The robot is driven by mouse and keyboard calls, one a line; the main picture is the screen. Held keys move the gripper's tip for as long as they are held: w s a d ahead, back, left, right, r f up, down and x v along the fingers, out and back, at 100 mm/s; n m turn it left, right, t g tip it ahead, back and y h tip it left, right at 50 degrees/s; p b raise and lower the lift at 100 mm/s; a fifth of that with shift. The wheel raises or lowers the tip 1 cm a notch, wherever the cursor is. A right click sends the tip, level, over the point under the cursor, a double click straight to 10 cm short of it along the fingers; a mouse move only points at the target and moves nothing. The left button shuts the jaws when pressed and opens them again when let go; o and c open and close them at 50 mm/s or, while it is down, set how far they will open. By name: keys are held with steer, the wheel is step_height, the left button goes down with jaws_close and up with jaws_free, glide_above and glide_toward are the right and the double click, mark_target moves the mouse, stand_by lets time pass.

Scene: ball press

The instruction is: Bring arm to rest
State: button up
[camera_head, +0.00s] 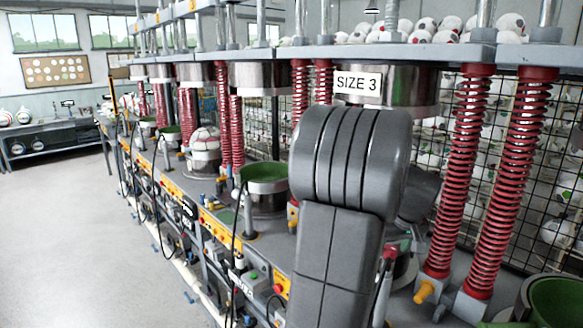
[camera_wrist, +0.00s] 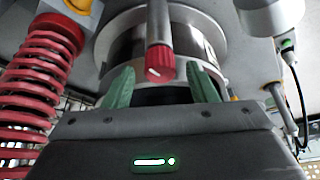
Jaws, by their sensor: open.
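My gripper (camera_wrist: 161,80) shows in the wrist view as two green fingers standing apart with a gap between them. No object is held between them. Beyond the fingers is a metal press cylinder (camera_wrist: 190,40), and a grey rod with a red knob (camera_wrist: 160,66) shows in the gap; I cannot tell whether it touches a finger. In the head view my grey arm (camera_head: 340,190) rises in front of the press row and hides part of the station under the "SIZE 3" sign (camera_head: 358,83). My gripper's fingers are hidden there.
Red coil springs (camera_head: 463,170) stand close to the right of my arm, and one shows at the left of the wrist view (camera_wrist: 40,75). An open green-lined mould (camera_head: 265,178) is left of my arm. Balls (camera_head: 425,25) lie on the top plate. The floor (camera_head: 75,230) at left is clear.

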steer(key=shift+w+f, duration=0.2)
steer(key=shift+f, duration=0.2)
